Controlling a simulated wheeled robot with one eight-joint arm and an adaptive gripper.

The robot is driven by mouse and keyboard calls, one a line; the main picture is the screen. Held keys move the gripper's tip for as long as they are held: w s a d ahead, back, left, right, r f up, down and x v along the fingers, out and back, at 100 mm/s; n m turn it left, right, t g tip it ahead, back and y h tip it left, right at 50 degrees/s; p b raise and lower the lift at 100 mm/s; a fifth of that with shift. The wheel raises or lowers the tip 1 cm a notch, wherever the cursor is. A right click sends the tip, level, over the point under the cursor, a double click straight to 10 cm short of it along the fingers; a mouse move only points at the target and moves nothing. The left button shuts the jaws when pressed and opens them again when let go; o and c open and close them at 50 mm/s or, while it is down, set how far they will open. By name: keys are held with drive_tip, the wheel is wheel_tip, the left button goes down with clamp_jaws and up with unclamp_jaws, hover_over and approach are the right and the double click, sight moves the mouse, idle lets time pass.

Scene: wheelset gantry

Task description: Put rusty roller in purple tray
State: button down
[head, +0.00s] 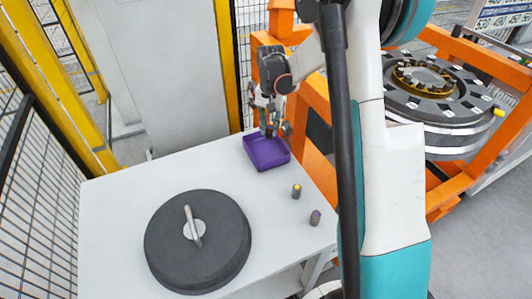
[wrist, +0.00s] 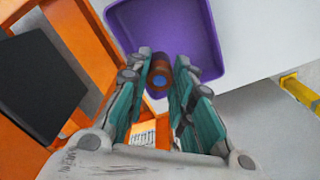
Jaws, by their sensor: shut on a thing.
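The purple tray (head: 262,164) stands at the far right corner of the white table, and it also fills the top of the wrist view (wrist: 205,30). My gripper (head: 269,130) is over the tray's far side, pointing down. In the wrist view my gripper (wrist: 161,80) is shut on the rusty roller (wrist: 158,70), a small brown cylinder with a blue end. The roller appears against the tray's near edge in that view. I cannot tell how high it is above the tray floor. In the head view the roller is hard to make out between the fingers.
A yellow-topped roller (head: 296,191) and a purple-topped roller (head: 315,217) stand on the table (head: 120,205) near its right edge. A large dark disc with a handle (head: 197,243) lies in front. An orange frame (head: 312,92) rises close behind the tray.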

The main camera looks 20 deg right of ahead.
drive_tip(key=shift+f+b, duration=0.95)
drive_tip(key=shift+f, duration=0.95)
drive_tip(key=c, duration=1.3)
unclamp_jaws()
wheel_tip(320, 180, up, 12)
drive_tip(key=shift+r, duration=0.1)
drive_tip(key=shift+s+a, duration=0.1)
